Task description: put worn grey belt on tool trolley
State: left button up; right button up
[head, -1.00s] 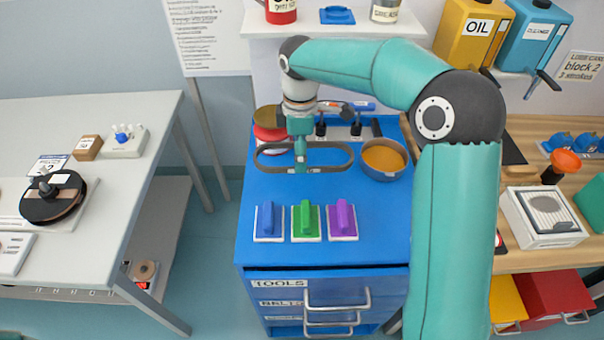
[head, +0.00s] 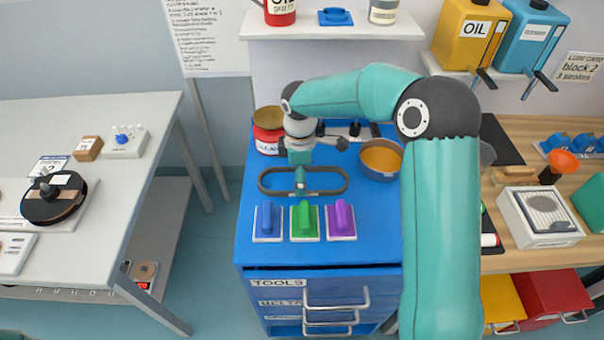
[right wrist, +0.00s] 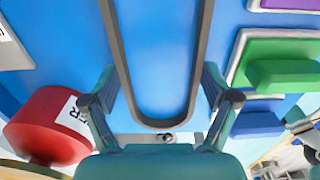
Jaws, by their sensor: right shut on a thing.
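The worn grey belt (head: 340,173) is a thin dark loop above the top of the blue tool trolley (head: 378,225), behind the three coloured handled blocks. My right gripper (head: 300,186) points down and is shut on the belt. In the right wrist view, the belt (right wrist: 120,55) runs as a long U between the fingers of my right gripper (right wrist: 160,85), with blue trolley top beneath. I cannot tell whether the belt touches the trolley top. My left gripper is not in view.
Blue (head: 267,222), green (head: 304,221) and purple (head: 341,220) blocks stand in a row on the trolley. A red can (head: 268,136) and a round pan (head: 381,160) stand behind. A grey table (head: 110,190) is left, a wooden bench (head: 505,262) right.

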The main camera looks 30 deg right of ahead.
jog(key=o, duration=0.9)
jog(key=shift+o, duration=0.2)
notch_tip(320, 180, up, 12)
dwell(0.4)
